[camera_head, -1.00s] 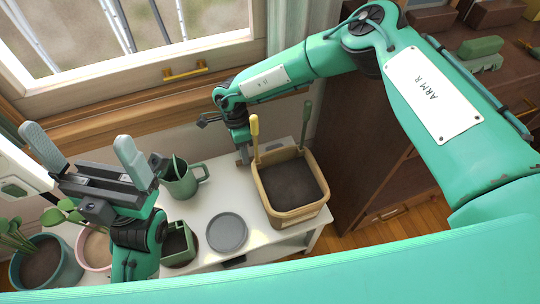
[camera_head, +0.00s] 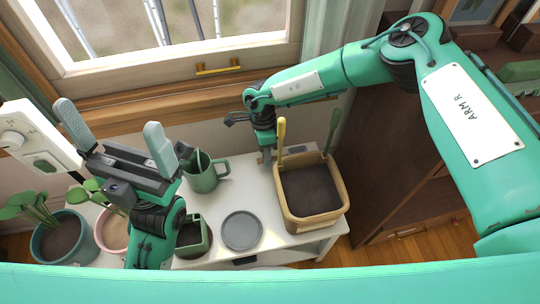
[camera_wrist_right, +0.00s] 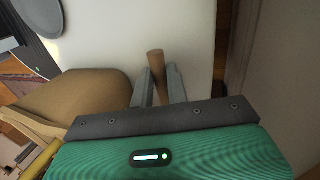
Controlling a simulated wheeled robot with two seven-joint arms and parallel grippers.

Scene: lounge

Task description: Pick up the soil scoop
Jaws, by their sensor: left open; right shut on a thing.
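My right gripper (camera_head: 266,155) points down over the white table, just left of the tan planter box (camera_head: 340,205). In the right wrist view my right gripper (camera_wrist_right: 160,88) is shut on a brown rod-like handle (camera_wrist_right: 156,60). The rest of that tool is hidden, so I cannot tell from its shape whether it is the soil scoop. A yellow handle (camera_head: 281,135) and a green handle (camera_head: 334,128) stand up at the back of the soil-filled box; their lower ends are hidden. My left gripper (camera_head: 112,125) is open and empty, raised at the left.
A green mug (camera_head: 205,180), a grey round plate (camera_head: 242,231) and a square green pot (camera_head: 192,250) are on the white table (camera_head: 263,200). Potted plants stand at the left, including a teal pot (camera_head: 75,240). A dark cabinet (camera_head: 385,180) stands at the right, window behind.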

